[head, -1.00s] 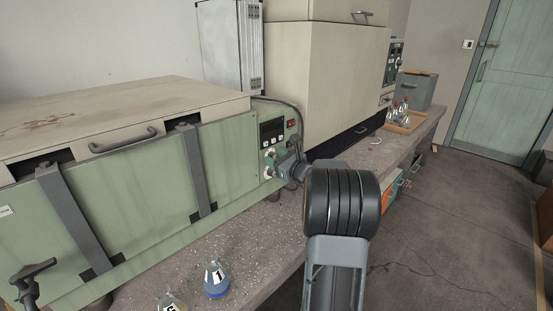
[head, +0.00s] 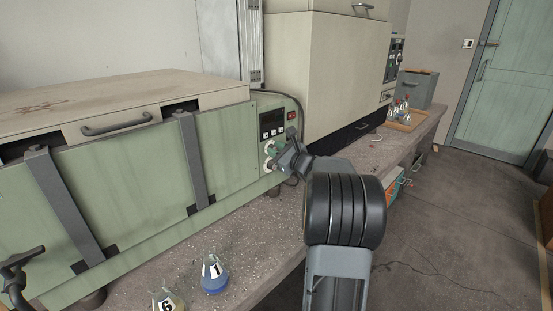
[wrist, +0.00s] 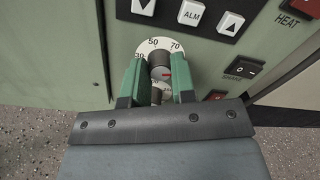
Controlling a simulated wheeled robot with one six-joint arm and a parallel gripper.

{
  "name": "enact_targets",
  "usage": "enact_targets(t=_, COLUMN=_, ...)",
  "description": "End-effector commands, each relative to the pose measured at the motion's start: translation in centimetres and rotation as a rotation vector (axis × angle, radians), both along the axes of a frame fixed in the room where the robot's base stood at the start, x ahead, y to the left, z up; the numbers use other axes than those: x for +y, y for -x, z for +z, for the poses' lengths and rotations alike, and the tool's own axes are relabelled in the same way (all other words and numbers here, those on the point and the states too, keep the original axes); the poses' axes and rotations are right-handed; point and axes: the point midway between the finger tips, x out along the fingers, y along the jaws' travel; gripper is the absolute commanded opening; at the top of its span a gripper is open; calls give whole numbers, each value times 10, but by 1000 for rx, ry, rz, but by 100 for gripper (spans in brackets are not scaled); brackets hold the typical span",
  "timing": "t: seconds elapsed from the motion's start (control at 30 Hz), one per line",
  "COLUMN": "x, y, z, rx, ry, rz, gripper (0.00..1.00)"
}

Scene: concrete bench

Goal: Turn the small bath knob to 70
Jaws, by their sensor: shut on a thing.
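The bath knob (wrist: 160,68) is a small grey knob on a white dial marked 30, 50 and 70 in the wrist view. My gripper (wrist: 158,64) is shut on it, one green finger at each side. A red mark shows on the knob's right side, below the 70; the exact reading cannot be told. A second round control (wrist: 157,95) shows partly below, between the fingers. In the head view my gripper (head: 277,152) is at the control panel (head: 272,118) on the green bath (head: 110,175), and it hides much of the dials.
Flasks with blue (head: 214,274) and pale contents (head: 167,302) stand on the bench (head: 185,245) in front of the bath. A large beige cabinet (head: 320,75) stands to the right.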

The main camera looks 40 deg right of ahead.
Motion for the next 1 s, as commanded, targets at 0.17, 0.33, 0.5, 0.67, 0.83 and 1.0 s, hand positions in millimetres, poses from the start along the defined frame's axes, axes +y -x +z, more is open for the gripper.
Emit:
enact_targets(t=0.17, x=0, y=0, z=-9, rx=-34, ry=167, rz=-1, gripper=1)
enact_targets(t=0.33, x=0, y=0, z=-9, rx=-63, ry=325, rz=-2, gripper=1)
enact_targets(t=0.5, x=0, y=0, z=-8, rx=-89, ry=476, rz=-1, gripper=1)
enact_targets(t=0.67, x=0, y=0, z=-7, rx=-111, ry=599, rz=-1, gripper=1)
enact_targets(t=0.83, x=0, y=0, z=-6, rx=-128, ry=705, rz=0, gripper=1)
enact_targets(t=1.0, x=0, y=0, z=-4, rx=-141, ry=777, rz=-1, gripper=1)
